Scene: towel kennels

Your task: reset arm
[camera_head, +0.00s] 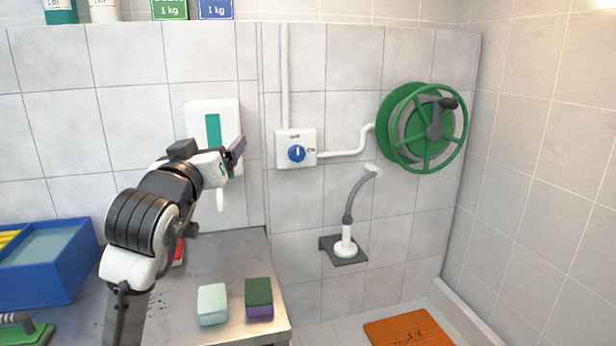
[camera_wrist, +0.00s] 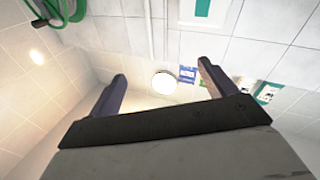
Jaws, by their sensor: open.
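My arm rises from the lower left in the head view, bent over the grey counter (camera_head: 210,262). My gripper (camera_head: 237,150) is in front of the white wall dispenser (camera_head: 200,112), well above the counter. In the wrist view my gripper (camera_wrist: 162,92) shows its two purple fingers spread wide apart with nothing between them. The wrist camera faces upward, toward a round ceiling light (camera_wrist: 164,83) and the tiled walls. My arm hides part of the counter and part of a red object (camera_head: 179,252) behind it.
A pale green sponge (camera_head: 212,304) and a green-and-purple sponge (camera_head: 259,298) lie near the counter's right end. A blue bin (camera_head: 40,280) stands at left. An orange mat (camera_head: 408,330) lies lower right.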

